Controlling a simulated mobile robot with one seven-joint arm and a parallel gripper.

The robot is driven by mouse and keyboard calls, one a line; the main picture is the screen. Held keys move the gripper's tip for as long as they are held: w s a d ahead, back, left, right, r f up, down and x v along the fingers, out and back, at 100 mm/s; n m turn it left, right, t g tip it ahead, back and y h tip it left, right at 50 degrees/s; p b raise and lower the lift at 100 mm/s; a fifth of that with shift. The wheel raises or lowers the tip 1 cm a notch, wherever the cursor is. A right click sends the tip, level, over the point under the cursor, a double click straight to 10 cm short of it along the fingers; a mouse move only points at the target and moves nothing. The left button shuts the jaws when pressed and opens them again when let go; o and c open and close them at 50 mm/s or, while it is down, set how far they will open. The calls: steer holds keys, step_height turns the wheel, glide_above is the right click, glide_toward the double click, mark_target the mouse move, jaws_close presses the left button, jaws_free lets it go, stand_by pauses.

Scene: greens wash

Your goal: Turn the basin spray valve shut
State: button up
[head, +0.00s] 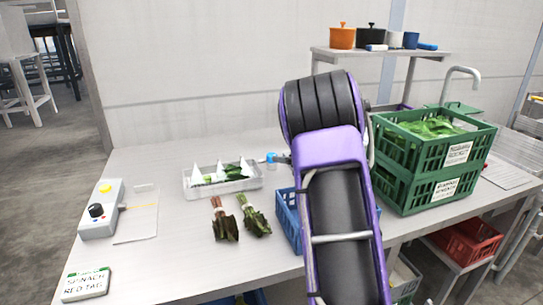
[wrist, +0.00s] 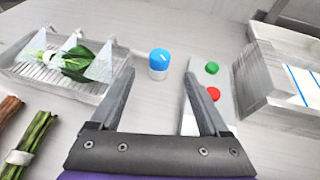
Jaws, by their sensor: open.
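My gripper (wrist: 159,88) is open and empty low over the steel table, with one finger on each side of the wrist view. A small white piece with a blue cap (wrist: 159,63) stands just beyond and between the fingertips. It also shows in the head view as a blue spot (head: 271,157) beside my arm. I cannot tell whether this is the basin spray valve; no handle position is readable. A curved tap (head: 462,72) rises behind the green crates at the right. My arm hides much of the table's middle and most of the gripper in the head view.
A slatted tray (head: 222,185) with greens and white cards lies left of the gripper. A pale box with green and red buttons (wrist: 213,94) is close by the right finger. Bunched greens (head: 254,217), a blue crate (head: 289,218) and stacked green crates (head: 410,185) are nearby.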

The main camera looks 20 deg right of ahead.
mark_target(272, 155)
steer(key=x, duration=1)
steer(key=shift+w, duration=0.4)
jaws_close()
